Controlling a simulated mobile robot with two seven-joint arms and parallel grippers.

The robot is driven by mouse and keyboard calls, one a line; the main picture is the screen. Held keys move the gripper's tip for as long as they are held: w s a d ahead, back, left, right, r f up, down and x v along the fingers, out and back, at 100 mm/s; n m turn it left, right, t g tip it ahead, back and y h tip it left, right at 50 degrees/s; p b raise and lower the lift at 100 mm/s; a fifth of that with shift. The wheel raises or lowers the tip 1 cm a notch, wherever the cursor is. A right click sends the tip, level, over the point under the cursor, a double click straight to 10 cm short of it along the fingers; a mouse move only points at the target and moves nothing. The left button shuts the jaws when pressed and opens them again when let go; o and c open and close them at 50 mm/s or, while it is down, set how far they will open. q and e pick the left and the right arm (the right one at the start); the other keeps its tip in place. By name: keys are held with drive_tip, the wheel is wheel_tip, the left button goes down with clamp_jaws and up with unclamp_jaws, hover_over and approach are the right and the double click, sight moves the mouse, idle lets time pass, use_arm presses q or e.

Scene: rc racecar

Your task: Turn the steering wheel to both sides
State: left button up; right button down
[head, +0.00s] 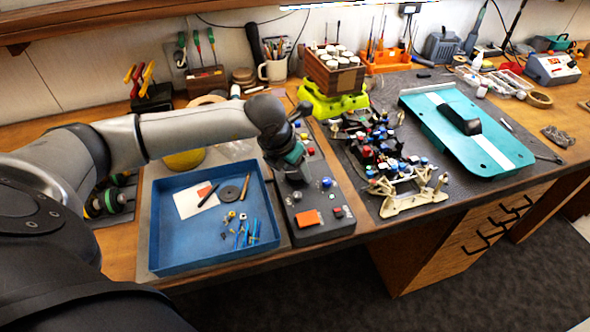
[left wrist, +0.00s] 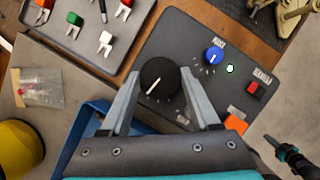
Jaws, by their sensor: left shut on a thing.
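A round black knob (left wrist: 158,88) with a white pointer line sits on the dark control panel (head: 303,225). I see no other steering wheel. My left gripper (left wrist: 156,78) has one finger on each side of the knob and is shut on it. In the left wrist view the white line slants to the lower left. In the head view my left gripper (head: 294,172) is over the panel's left edge and hides the knob. The partly built car (head: 408,190) lies on the dark mat to the right.
A blue knob (left wrist: 213,56) and a red switch (left wrist: 253,89) are close to the gripped knob. A blue tray (head: 160,222) with small parts stands left of the panel. The teal car body (head: 457,138) lies at the right. A yellow-green stand (head: 328,106) is behind the panel.

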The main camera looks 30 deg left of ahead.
use_arm(q)
drive_tip(key=m+b, duration=0.1)
drive_tip(key=m, duration=0.1)
drive_tip(key=m+h+b, duration=0.1)
drive_tip(key=shift+w+a+f+m+b, duration=0.1)
drive_tip(key=shift+a+m+b, duration=0.05)
drive_tip(key=shift+m+b, duration=0.2)
drive_tip(key=shift+m+g+h+b, duration=0.4)
drive_tip(key=shift+m+h+b, duration=0.4)
drive_tip(key=shift+m, duration=0.85)
drive_tip(key=o, duration=1.4)
drive_tip(key=shift+c, duration=0.2)
drive_tip(key=v, duration=1.5)
drive_tip(key=shift+r+p, duration=0.25)
drive_tip(key=shift+p, duration=0.15)
drive_tip(key=shift+w, duration=0.15)
